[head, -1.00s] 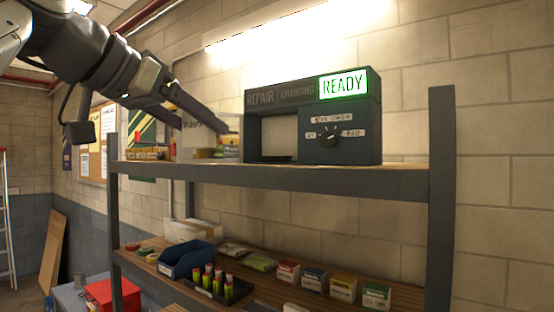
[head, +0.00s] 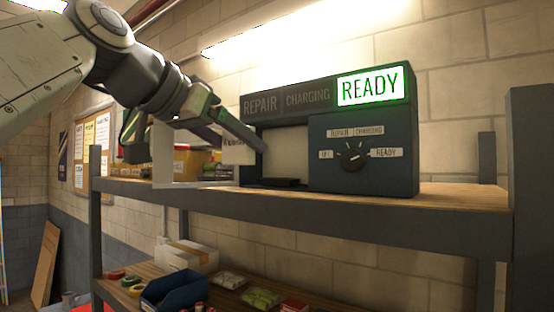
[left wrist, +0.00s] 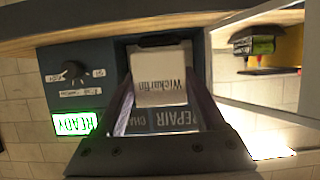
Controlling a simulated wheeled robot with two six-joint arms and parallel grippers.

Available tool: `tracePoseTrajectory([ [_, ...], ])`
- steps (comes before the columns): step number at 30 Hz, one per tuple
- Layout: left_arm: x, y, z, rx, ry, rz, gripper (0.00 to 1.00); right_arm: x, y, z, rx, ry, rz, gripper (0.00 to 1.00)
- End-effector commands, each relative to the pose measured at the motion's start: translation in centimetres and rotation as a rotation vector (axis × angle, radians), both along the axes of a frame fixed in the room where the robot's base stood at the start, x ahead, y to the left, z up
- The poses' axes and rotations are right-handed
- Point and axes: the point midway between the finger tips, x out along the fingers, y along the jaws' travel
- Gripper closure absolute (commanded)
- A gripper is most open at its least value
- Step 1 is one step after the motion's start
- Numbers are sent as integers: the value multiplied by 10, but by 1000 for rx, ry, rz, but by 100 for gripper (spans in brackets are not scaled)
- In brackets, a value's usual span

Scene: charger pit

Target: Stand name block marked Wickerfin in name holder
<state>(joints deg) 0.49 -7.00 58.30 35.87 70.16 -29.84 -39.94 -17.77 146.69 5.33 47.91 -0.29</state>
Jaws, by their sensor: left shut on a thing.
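The name block is white with dark lettering that reads as Wickerfin in the left wrist view (left wrist: 163,82). In the head view only part of the block (head: 237,152) shows behind a finger. My left gripper (left wrist: 160,78) is shut on the block, with one finger along each side. In the head view my left gripper (head: 258,148) is at the left front of the charger unit's opening. A low black piece (head: 280,183) lies on the floor of that opening; it may be the name holder. I cannot tell whether the block touches it. My right gripper is not in view.
The charger unit (head: 365,122) has a dial and a lit green READY sign (head: 370,86). It stands on the upper shelf (head: 340,207). A white open frame (head: 163,160) stands left of it, with boxes behind. A blue bin (head: 172,288) is on the lower shelf.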

Motion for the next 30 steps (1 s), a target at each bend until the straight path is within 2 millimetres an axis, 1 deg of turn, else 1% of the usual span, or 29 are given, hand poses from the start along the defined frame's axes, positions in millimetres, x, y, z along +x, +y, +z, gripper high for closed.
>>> tracePoseTrajectory([
  [1, 12, -10, 5, 0, 5, -7, 84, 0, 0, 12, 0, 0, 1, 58],
  [6, 48, -36, 5, 2, 4, -4, 84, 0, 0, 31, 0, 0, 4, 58],
  [9, 65, -47, 4, 1, 2, -1, 84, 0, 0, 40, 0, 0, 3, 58],
  [12, 76, -53, 3, 0, 1, 3, 84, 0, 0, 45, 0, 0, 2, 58],
  [16, 83, -57, 2, -1, 1, 5, 84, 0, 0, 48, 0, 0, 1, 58],
  [19, 94, -66, 3, 1, 2, 4, 84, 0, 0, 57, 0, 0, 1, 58],
  [21, 93, -64, -10, 0, 2, 6, 84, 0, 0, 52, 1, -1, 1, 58],
  [24, 92, -64, -22, 0, 1, 7, 84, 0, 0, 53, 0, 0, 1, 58],
  [27, 93, -64, -30, 0, 1, 6, 84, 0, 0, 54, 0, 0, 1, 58],
  [30, 93, -64, -34, -1, -1, 7, 84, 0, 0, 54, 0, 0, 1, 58],
])
